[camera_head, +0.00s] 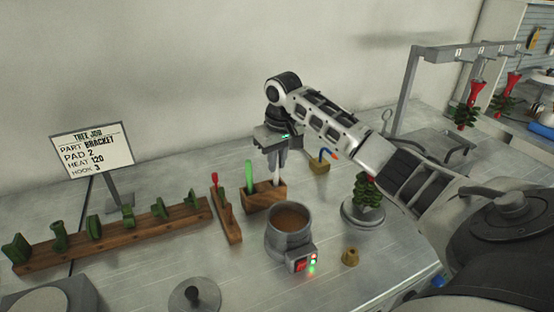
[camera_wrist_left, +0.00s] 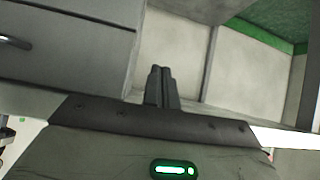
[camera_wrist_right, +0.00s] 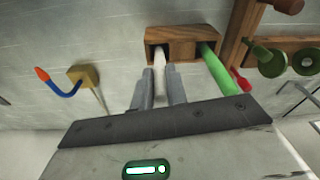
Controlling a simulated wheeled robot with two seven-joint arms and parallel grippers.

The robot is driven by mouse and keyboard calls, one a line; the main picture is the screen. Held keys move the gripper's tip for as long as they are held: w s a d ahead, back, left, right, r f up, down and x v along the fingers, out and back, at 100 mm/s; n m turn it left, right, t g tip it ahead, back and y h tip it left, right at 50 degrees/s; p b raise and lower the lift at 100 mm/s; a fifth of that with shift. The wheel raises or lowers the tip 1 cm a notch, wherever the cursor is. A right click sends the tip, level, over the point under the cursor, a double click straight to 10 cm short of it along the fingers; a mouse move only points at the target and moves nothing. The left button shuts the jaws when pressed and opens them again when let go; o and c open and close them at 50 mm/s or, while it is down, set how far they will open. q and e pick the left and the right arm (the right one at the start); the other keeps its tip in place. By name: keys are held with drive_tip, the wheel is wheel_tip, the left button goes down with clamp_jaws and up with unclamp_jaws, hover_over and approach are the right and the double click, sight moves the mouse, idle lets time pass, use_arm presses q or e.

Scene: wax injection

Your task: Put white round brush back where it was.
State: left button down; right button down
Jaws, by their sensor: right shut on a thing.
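The white round brush shows as a white handle (camera_head: 276,175) in the head view. My right gripper (camera_head: 276,163) is shut on its upper part, above the wooden holder (camera_head: 262,202). In the right wrist view the white handle (camera_wrist_right: 159,60) runs from between my right fingertips (camera_wrist_right: 160,88) into the left opening of the holder (camera_wrist_right: 183,33). A green handle (camera_wrist_right: 214,68) stands in the other opening. The brush's lower end is hidden inside the holder. My left gripper (camera_wrist_left: 162,88) shows only in its own wrist view, with its fingers together and nothing between them.
A pot of brown wax (camera_head: 290,222) stands in front of the holder. A small block with a blue and orange bent tool (camera_head: 319,166) is to its right. A red-handled tool rack (camera_head: 228,218) and a rail of green patterns (camera_head: 120,235) lie to the left.

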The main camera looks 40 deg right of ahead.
drive_tip(key=c, duration=1.4)
unclamp_jaws()
drive_tip(key=r, duration=0.4)
drive_tip(key=s+r, duration=0.1)
drive_tip(key=r, duration=0.7)
drive_tip(key=shift+s+a, duration=0.1)
drive_tip(key=shift+s, duration=0.15)
